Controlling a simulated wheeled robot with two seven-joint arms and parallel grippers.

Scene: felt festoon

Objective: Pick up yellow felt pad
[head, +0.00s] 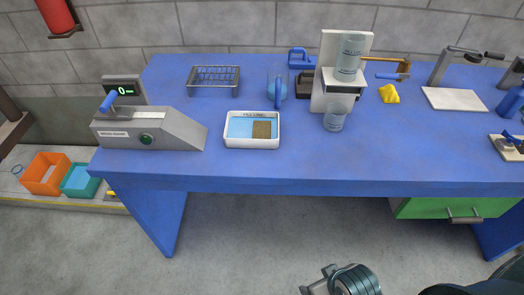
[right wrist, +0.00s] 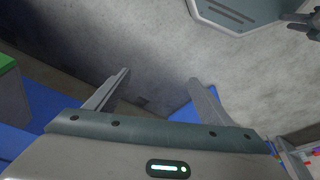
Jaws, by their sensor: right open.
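A small lumpy yellow thing (head: 389,94) lies on the blue table, right of the white dispenser in the head view. I cannot tell whether it is felt, and no clearly flat yellow pad shows. A white tray (head: 232,145) near the table's front edge holds a flat brownish square (head: 262,130) on a blue base. My right gripper (right wrist: 159,78) is open and empty in the right wrist view, with bare floor behind its fingers. A grey-teal part of my arm shows at the bottom of the head view, below the table's front edge. My left gripper is not in view.
The blue table (head: 290,165) carries a grey weighing machine (head: 170,128), a wire basket (head: 213,82), a blue-filled jug (head: 277,90), a white dispenser (head: 326,95) and a clamp stand (head: 454,98). Orange (head: 45,174) and teal (head: 80,181) bins stand left. The table's front centre-right is clear.

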